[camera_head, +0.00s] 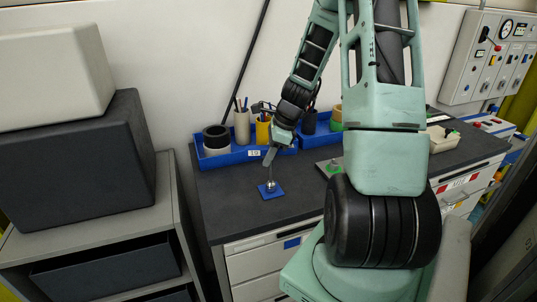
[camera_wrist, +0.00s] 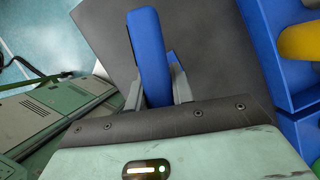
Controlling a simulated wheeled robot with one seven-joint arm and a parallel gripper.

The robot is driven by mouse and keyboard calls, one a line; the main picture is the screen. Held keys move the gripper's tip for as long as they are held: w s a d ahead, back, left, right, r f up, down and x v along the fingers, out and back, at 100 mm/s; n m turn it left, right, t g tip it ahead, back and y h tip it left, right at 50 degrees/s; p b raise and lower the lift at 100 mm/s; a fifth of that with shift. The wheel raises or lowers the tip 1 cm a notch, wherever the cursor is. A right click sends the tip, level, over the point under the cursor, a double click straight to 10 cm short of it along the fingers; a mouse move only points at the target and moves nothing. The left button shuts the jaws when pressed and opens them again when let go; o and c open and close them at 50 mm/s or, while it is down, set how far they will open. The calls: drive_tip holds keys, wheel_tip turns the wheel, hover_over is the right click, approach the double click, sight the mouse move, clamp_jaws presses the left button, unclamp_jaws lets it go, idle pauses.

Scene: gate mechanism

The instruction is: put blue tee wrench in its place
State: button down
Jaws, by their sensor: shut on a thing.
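The blue handle of the tee wrench (camera_wrist: 152,58) lies between the two grey fingers of my gripper (camera_wrist: 158,88) in the wrist view. My gripper (camera_head: 270,156) is shut on it. In the head view the gripper is above a small blue square plate (camera_head: 278,194) on the dark worktop. A small metallic part (camera_head: 270,185) stands upright at the plate's middle, below the fingers. I cannot tell whether it is the wrench's shaft or a fitting on the plate. A corner of blue shows beside the handle in the wrist view, and the handle hides the rest.
A blue tray (camera_head: 228,158) behind the gripper holds black and white rolls (camera_head: 216,138) and pen cups (camera_head: 242,126). A green and grey item (camera_head: 328,167) lies to the right. The dark worktop (camera_head: 225,195) is clear left of the plate. A grey shelf (camera_head: 185,215) stands at the left.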

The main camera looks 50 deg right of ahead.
drive_tip(key=shift+f, duration=0.1)
idle(0.4)
drive_tip(key=c, duration=1.1)
unclamp_jaws()
wheel_tip(320, 180, up, 7)
drive_tip(key=p, duration=0.6)
drive_tip(key=shift+p, duration=0.35)
